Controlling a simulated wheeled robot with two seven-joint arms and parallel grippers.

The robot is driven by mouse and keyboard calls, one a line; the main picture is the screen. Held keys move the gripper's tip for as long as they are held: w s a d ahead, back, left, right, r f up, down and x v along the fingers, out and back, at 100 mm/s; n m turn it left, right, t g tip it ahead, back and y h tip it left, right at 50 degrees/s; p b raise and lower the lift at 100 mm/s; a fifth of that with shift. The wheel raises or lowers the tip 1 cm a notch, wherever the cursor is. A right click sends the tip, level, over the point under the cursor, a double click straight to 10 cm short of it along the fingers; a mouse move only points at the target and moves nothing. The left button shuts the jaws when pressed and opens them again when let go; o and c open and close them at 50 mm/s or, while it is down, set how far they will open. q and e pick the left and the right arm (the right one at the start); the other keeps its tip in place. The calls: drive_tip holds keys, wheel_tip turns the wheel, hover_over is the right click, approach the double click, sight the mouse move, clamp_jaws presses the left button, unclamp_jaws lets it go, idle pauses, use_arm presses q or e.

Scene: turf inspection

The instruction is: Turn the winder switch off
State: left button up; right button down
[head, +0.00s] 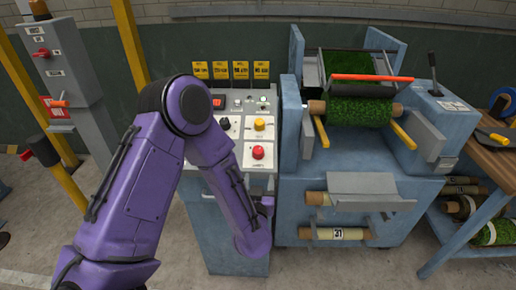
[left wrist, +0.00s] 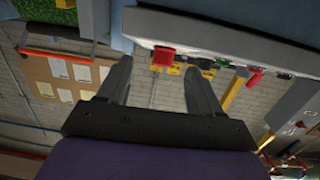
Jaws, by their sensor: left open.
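The grey control panel (head: 240,138) stands left of the turf machine. It carries a black rotary knob (head: 224,123), a yellow button (head: 259,124), a red button (head: 257,152) and a red display. The labels are too small to read, so I cannot tell which control is the winder switch. My left arm covers the panel's lower left part. My left gripper (head: 266,203) is low at the panel's front, below the red button, mostly hidden by its wrist. In the left wrist view the gripper (left wrist: 158,75) is open and empty, with a red button (left wrist: 163,57) showing between its fingers.
The turf machine (head: 335,180) with a green turf roll (head: 358,111) stands close on the right. A grey post box (head: 62,60) with a red switch and yellow rails are at left. A wooden bench (head: 492,150) is at far right. Floor is clear in front.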

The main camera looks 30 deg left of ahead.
sight(258, 152)
use_arm(q)
drive_tip(key=shift+n+y, duration=0.3)
drive_tip(key=shift+y, duration=0.3)
drive_tip(key=w+a+r+p, duration=0.1)
drive_tip(key=w+a, duration=0.1)
drive_tip(key=w, duration=0.1)
drive_tip(key=w+a+r+p, duration=0.1)
drive_tip(key=w+a, duration=0.1)
drive_tip(key=w, duration=0.1)
drive_tip(key=w+a+r+p, duration=0.1)
drive_tip(key=w+a, duration=0.1)
drive_tip(key=shift+w, duration=0.4)
drive_tip(key=shift+w+a, duration=0.3)
drive_tip(key=shift+a, duration=0.05)
drive_tip(key=shift+d, duration=0.1)
drive_tip(key=c, duration=1)
